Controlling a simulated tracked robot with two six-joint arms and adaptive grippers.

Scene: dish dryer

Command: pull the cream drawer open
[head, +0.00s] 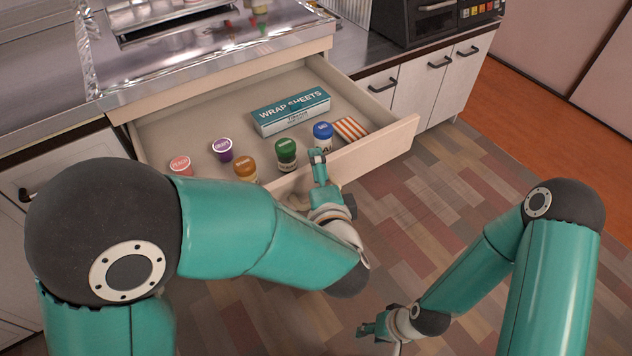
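The cream drawer (375,152) stands pulled out from under the counter, with its inside showing. My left gripper (318,160) is at the drawer's front panel, near the middle, with its fingertips by the top edge. The drawer's handle is hidden from view, and I cannot tell whether the fingers are shut on anything. My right gripper (370,328) is low in front of the cabinets, over the floor and away from the drawer. It looks open and empty.
The drawer holds a wrap sheets box (291,110), a striped packet (350,129) and several lidded jars, including a blue-lidded one (323,134). A dark appliance (415,22) stands on the counter at the right. White cabinets (432,88) flank the drawer. The floor at the right is clear.

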